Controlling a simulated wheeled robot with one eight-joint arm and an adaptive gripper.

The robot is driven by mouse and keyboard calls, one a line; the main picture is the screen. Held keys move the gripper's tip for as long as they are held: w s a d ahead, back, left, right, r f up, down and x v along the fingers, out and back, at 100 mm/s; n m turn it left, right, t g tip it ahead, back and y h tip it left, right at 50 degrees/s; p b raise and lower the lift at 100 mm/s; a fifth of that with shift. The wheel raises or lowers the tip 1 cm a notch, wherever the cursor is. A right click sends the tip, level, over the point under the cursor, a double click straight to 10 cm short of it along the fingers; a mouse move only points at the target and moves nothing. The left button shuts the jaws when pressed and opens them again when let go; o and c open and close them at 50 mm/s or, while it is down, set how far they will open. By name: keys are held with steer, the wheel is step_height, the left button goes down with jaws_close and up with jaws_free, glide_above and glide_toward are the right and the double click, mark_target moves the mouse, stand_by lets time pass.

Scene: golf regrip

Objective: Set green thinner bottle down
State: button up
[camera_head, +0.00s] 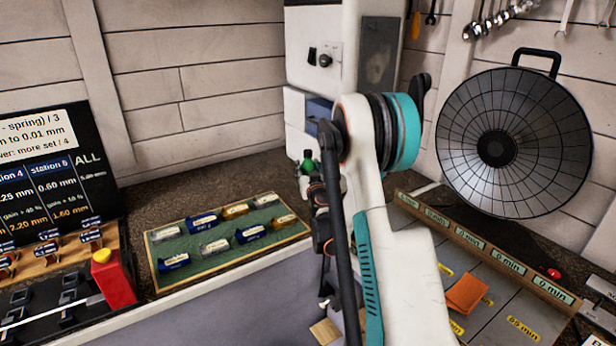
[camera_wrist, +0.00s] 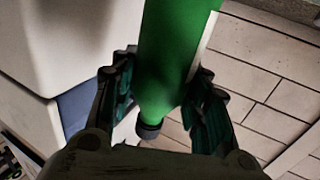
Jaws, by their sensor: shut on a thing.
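The green thinner bottle (camera_wrist: 172,55) fills the upper middle of the wrist view, with a dark cap (camera_wrist: 148,131) at its lower end and a pale label edge on its right side. My gripper (camera_wrist: 165,85) is shut on it, one dark finger pressed to each side. In the head view a small green part of the bottle (camera_head: 308,161) shows above my gripper (camera_head: 314,185), in front of the white machine. My arm hides most of the bottle there. No surface shows touching the bottle.
A red block (camera_head: 115,282) stands further left. Right of my arm, a timed-slot tray (camera_head: 480,310) holds an orange block (camera_head: 466,294). The white machine (camera_head: 300,130) is close behind.

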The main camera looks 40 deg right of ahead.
steer(key=shift+f, duration=0.9)
steer(key=shift+r, duration=0.1)
steer(key=o, duration=0.7)
steer(key=shift+f+b, duration=0.2)
steer(key=shift+b, duration=0.1)
steer(key=o, duration=0.4)
steer(key=shift+r, duration=0.1)
